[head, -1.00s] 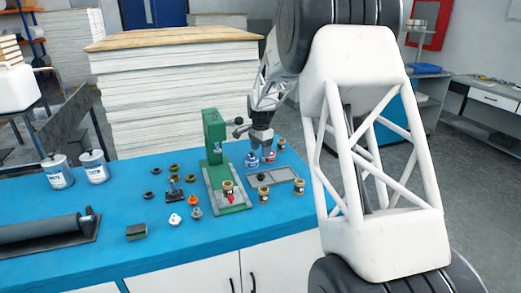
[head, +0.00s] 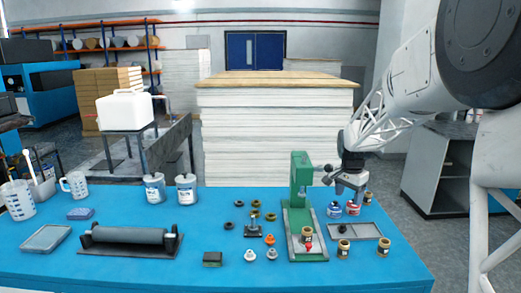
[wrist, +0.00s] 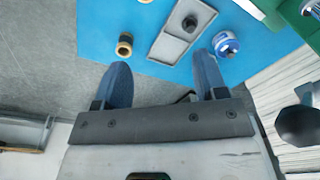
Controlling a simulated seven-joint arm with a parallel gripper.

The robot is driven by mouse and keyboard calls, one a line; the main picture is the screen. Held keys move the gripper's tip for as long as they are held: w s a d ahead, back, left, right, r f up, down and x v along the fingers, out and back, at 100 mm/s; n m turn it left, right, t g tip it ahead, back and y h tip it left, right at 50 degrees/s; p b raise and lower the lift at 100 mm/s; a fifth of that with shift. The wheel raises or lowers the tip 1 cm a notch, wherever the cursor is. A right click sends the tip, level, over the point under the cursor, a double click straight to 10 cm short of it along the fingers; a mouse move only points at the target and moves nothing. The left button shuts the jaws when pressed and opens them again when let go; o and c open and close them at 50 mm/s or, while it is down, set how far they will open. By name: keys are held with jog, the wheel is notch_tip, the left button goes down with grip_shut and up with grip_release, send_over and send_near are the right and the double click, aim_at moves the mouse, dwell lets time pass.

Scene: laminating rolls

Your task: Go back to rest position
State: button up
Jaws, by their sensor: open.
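My gripper (head: 350,188) is above the back right of the blue table, just behind the small jars. In the wrist view, its two blue fingers (wrist: 163,60) are spread apart with nothing between them. A blue-and-white jar (head: 334,209) and a red-and-white jar (head: 353,207) stand in front of and below it. The blue-and-white jar also shows beyond the right finger in the wrist view (wrist: 226,43). A brass-coloured jar (head: 367,198) stands to the right, and shows near the left finger in the wrist view (wrist: 125,48).
The green hand press (head: 299,195) stands close left of my gripper, with its lever towards it. A shallow grey tray (head: 366,230) holds a dark knob. Small rings and knobs lie left of the press. A tall stack of sheets (head: 275,130) stands behind the table.

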jog(key=s+a+r+n+t, duration=0.1)
jog(key=s+a+r+n, duration=0.15)
jog(key=s, duration=0.85)
jog(key=s+a+r+n, duration=0.2)
jog(key=s+a, duration=0.2)
jog(key=s, duration=0.7)
jog(key=s+a+r+n+t, duration=0.1)
jog(key=s+a+r+n, duration=0.2)
jog(key=s, duration=0.7)
jog(key=s+a+f+n, duration=0.1)
jog(key=s+f+n, duration=0.2)
jog(key=s, duration=0.9)
jog(key=shift+s+f, duration=0.2)
